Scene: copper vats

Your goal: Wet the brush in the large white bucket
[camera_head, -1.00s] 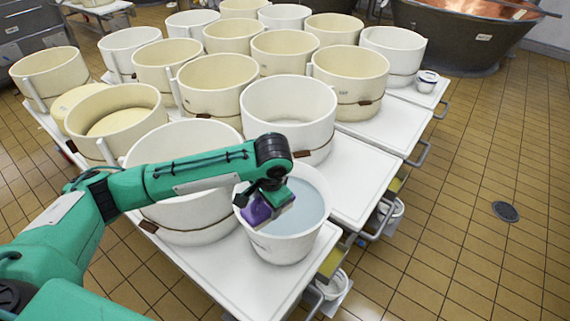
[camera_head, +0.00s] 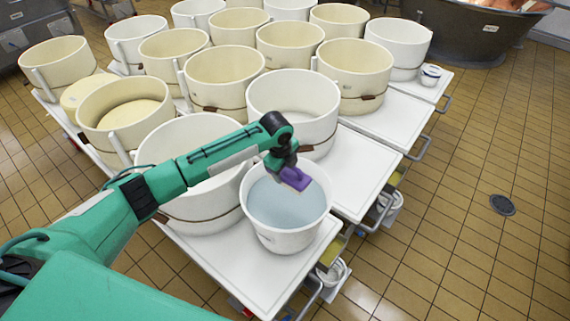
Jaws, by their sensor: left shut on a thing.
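The large white bucket (camera_head: 287,240) stands on the near end of a white table and holds bluish water (camera_head: 280,204). My left arm comes in from the left, and my left gripper (camera_head: 283,168) is over the far part of the bucket's opening. It is shut on a purple brush (camera_head: 294,178) with a pale underside. The brush is tilted and sits over the water, inside the rim as seen from here. I cannot tell whether it touches the water. My right gripper is not in view.
Several cream and white round moulds, such as the near white one (camera_head: 198,205), crowd the tables behind and left. A bare white tabletop (camera_head: 358,170) lies right of the bucket. Tiled floor with a drain (camera_head: 502,204) is open at right.

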